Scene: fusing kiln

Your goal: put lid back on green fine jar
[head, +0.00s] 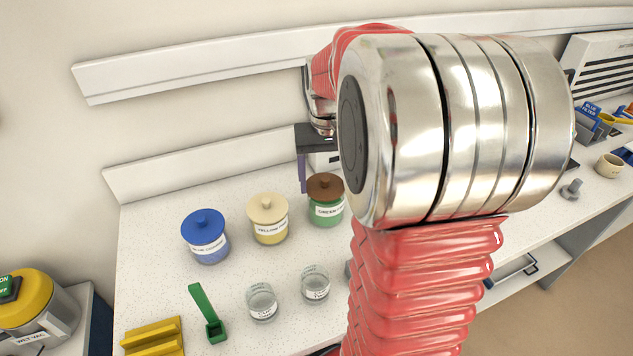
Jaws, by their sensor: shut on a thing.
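The green fine jar (327,215) is a glass jar of green material with a label that starts "GREEN". It stands upright on the white speckled bench, partly hidden on its right by my arm. A brown lid (324,184) with a knob is at the jar's mouth; I cannot tell whether it rests on the rim or is held just above it. My gripper (318,177) reaches down from above at the lid, shut on it. One purple finger shows at the lid's left; the other finger is hidden behind my arm.
A yellow jar with a cream lid (267,208) stands close left of the green jar, and a blue jar (204,246) farther left. Two clear glasses (262,302) (315,284), a green scoop (213,325) and a yellow rack (153,338) stand in front. My arm hides the bench's middle.

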